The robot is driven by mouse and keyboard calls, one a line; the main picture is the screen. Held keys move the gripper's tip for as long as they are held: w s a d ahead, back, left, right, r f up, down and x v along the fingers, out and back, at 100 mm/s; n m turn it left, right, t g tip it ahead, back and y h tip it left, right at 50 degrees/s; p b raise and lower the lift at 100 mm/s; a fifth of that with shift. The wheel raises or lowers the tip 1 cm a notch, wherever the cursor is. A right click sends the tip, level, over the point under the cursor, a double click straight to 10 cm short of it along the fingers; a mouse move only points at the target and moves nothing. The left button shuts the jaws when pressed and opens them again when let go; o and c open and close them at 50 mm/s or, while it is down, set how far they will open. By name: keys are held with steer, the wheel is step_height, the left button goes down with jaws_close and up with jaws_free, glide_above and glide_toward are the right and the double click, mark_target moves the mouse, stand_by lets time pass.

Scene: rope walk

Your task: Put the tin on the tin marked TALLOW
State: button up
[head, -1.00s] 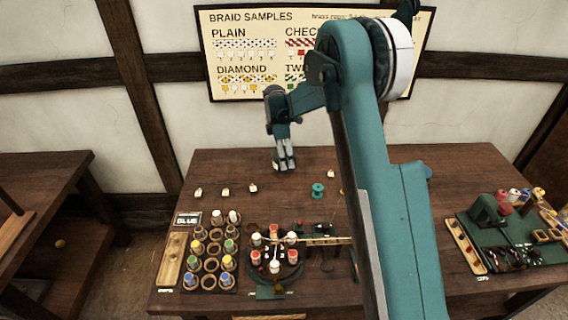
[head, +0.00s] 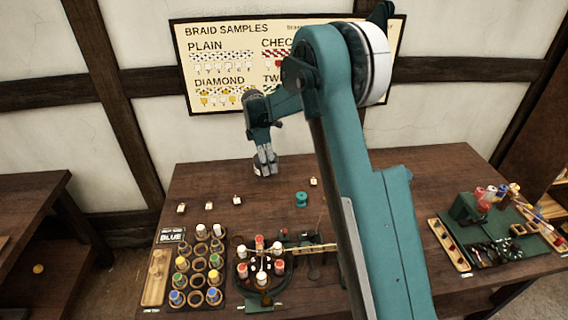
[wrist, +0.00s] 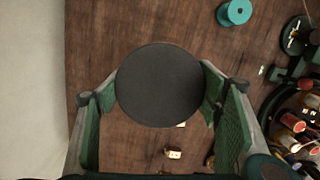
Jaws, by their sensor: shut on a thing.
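My gripper (head: 266,158) is over the back of the wooden table, its fingers pointing down. It is shut on a tin (wrist: 160,85), whose round dark grey face fills the space between the fingers in the wrist view. In the head view the tin (head: 265,168) is small and mostly covered by the fingers. I cannot tell whether it touches anything below. I can read no TALLOW mark in either view. Whatever is directly beneath the held tin is hidden.
A teal spool (head: 301,200) and several small pale pieces (head: 237,200) lie nearby. A round braiding stand (head: 261,272) and a bobbin rack (head: 199,268) are at the front. A green mat (head: 490,247) with tools is at the right. The table around the gripper is mostly clear.

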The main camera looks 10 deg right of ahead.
steer(key=shift+d, duration=0.1)
steer(key=s+d+r+p, duration=0.1)
steer(key=d+r+p, duration=0.1)
steer(key=d, duration=1.1)
steer(key=s+d+r+p, duration=0.1)
steer(key=d+r+p, duration=0.2)
steer(key=d, duration=1)
steer(key=s+d+r+p, duration=0.2)
steer(key=d, duration=1.1)
steer(key=shift+d+r+p, duration=0.3)
steer(key=shift+d+r, duration=0.1)
steer(key=shift+f, duration=3.15)
steer(key=shift+f, duration=1.85)
steer(key=shift+f, duration=0.15)
